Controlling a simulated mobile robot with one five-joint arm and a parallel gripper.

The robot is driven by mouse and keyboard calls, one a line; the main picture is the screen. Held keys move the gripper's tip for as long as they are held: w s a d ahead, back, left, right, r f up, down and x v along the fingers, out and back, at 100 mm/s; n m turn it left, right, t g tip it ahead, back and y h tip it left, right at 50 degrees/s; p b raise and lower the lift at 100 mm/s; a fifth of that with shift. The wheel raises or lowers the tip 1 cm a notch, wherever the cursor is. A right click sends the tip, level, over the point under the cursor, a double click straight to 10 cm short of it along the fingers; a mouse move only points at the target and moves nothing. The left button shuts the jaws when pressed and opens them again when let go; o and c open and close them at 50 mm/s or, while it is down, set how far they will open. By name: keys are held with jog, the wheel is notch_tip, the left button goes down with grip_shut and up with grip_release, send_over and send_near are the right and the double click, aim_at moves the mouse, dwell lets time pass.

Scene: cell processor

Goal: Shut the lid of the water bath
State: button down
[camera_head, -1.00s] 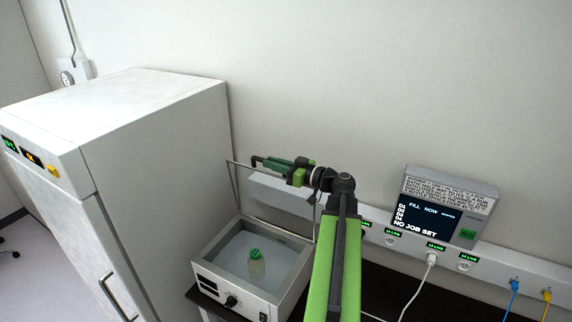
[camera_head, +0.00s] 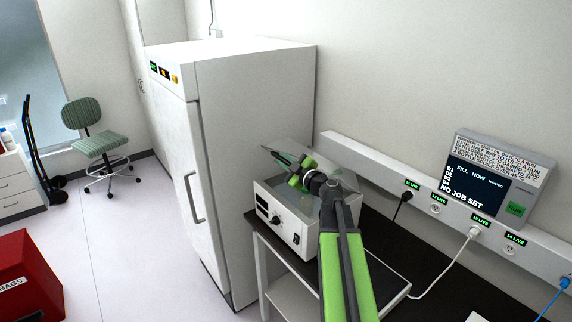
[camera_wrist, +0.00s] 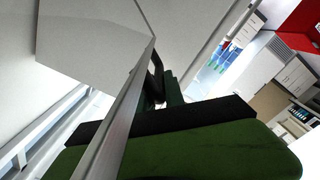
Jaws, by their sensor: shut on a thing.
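The water bath (camera_head: 283,227) is a white box with a dark display and knob on its front, standing on a bench beside the tall white cabinet. Its clear lid (camera_head: 296,149) is hard to make out; it appears tilted over the bath, and its exact angle cannot be told. My gripper (camera_head: 276,157) is above the bath, shut on the lid's dark handle. The handle (camera_wrist: 156,78) shows between the dark green fingers in the wrist view. My arm and gripper hide much of the bath's opening and what is in it.
The tall white cabinet (camera_head: 255,110) stands close on the left. A socket rail (camera_head: 370,160) and a display box (camera_head: 490,185) are on the wall to the right. A white cable (camera_head: 440,272) crosses the black bench top (camera_head: 385,245). A red bin (camera_head: 28,275) stands at the lower left.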

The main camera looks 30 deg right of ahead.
jog(key=a+f+b, duration=0.3)
jog(key=f+b, duration=0.4)
jog(key=f, duration=0.2)
jog(key=shift+s+a+f+b, duration=0.25)
jog(key=shift+s+a+b, duration=0.05)
jog(key=shift+s+a, duration=0.15)
jog(key=shift+d, duration=0.1)
jog(key=c, duration=1.5)
grip_release()
jog(key=shift+o, duration=0.5)
